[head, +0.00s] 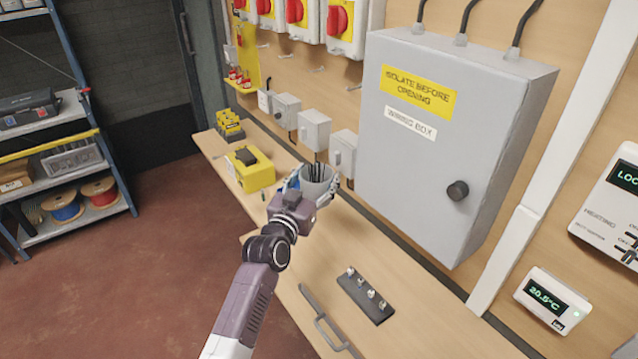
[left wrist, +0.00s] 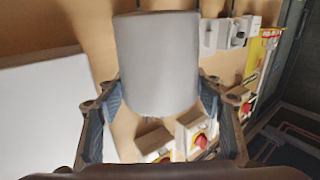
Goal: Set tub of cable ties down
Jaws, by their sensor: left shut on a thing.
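The tub of cable ties (head: 317,184) is a light grey round cup with dark ties standing up in it. My left gripper (head: 318,186) is shut on the tub, with a finger on each side of it. In the left wrist view the tub (left wrist: 158,62) fills the middle between the two fingers (left wrist: 160,105), and its ties are hidden there. The tub looks upright over the wooden bench (head: 405,335); I cannot tell whether its base touches the bench. My right gripper is not in view.
A grey wiring box (head: 440,150) hangs on the wall to the right. A yellow case (head: 250,170) and a yellow rack (head: 229,126) stand further back on the bench. A dark strip with several knobs (head: 365,296) lies nearer.

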